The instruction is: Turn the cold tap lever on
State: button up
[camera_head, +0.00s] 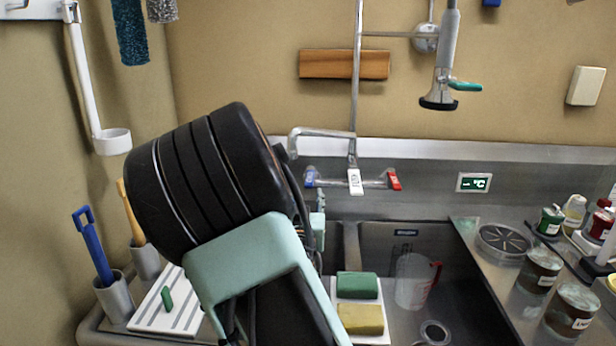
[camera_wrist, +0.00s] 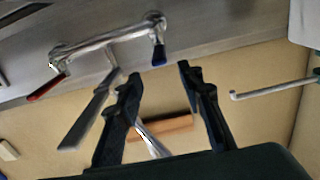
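The cold tap lever, blue-tipped, is at the left end of the chrome wall tap (camera_head: 345,183) in the head view (camera_head: 310,178). In the wrist view the blue lever (camera_wrist: 159,55) points toward the space between my fingertips. My gripper (camera_wrist: 160,72) is open and empty, its two dark fingers on either side of the lever's line. The lever appears just beyond the tips; I cannot tell the exact gap or any contact. In the head view my arm hides most of the gripper. The red-tipped lever (camera_head: 394,180) is at the tap's right end, also visible in the wrist view (camera_wrist: 47,88).
The spout with a white tag (camera_head: 355,181) lies between the levers. A spray hose (camera_head: 440,95) hangs at upper right. Below are the sink with a measuring jug (camera_head: 411,281) and sponges (camera_head: 358,286). Jars (camera_head: 571,308) stand on the right counter. A brush holder (camera_head: 114,297) stands left.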

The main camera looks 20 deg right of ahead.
aim_at(309, 180)
jog(key=x, duration=0.9)
jog(key=shift+w+d, duration=0.15)
jog(key=shift+w, duration=0.1)
jog(key=shift+c, duration=0.2)
grip_shut()
